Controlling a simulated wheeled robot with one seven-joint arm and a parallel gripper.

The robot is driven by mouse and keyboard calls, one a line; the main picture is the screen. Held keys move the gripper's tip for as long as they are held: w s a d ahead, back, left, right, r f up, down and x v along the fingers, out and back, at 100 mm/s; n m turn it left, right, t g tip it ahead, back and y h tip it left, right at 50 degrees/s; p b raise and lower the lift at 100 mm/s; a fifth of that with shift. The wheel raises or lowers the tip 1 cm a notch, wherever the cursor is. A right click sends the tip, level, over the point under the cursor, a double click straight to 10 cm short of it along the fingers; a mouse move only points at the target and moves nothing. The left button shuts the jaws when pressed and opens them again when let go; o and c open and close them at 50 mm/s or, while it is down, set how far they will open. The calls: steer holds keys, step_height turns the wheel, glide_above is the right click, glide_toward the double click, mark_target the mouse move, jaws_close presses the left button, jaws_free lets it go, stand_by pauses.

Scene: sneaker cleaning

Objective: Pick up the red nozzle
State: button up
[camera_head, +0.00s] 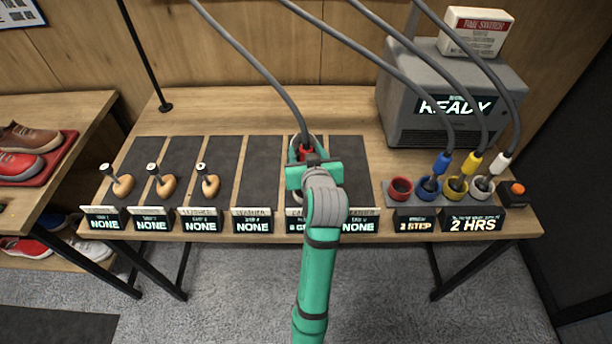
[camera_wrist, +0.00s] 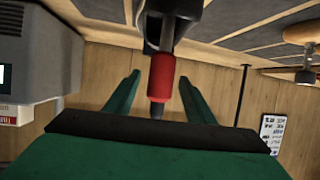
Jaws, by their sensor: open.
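The red nozzle (camera_head: 306,153) is on the end of a grey hose, over one of the dark mats on the table. In the wrist view the red nozzle (camera_wrist: 162,80) stands between the two green fingers of my gripper (camera_wrist: 160,92), with a gap on each side. My gripper (camera_head: 308,162) is open around it and partly hides it in the head view. A shoe lies at the nozzle, mostly hidden by my gripper.
Blue (camera_head: 441,163), yellow (camera_head: 471,163) and white (camera_head: 501,162) nozzles stand in cups at the right; the red cup (camera_head: 400,188) is empty. A grey machine (camera_head: 440,110) reads READY. Several wooden-footed stands occupy the left mats. Hoses hang overhead.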

jaws_close()
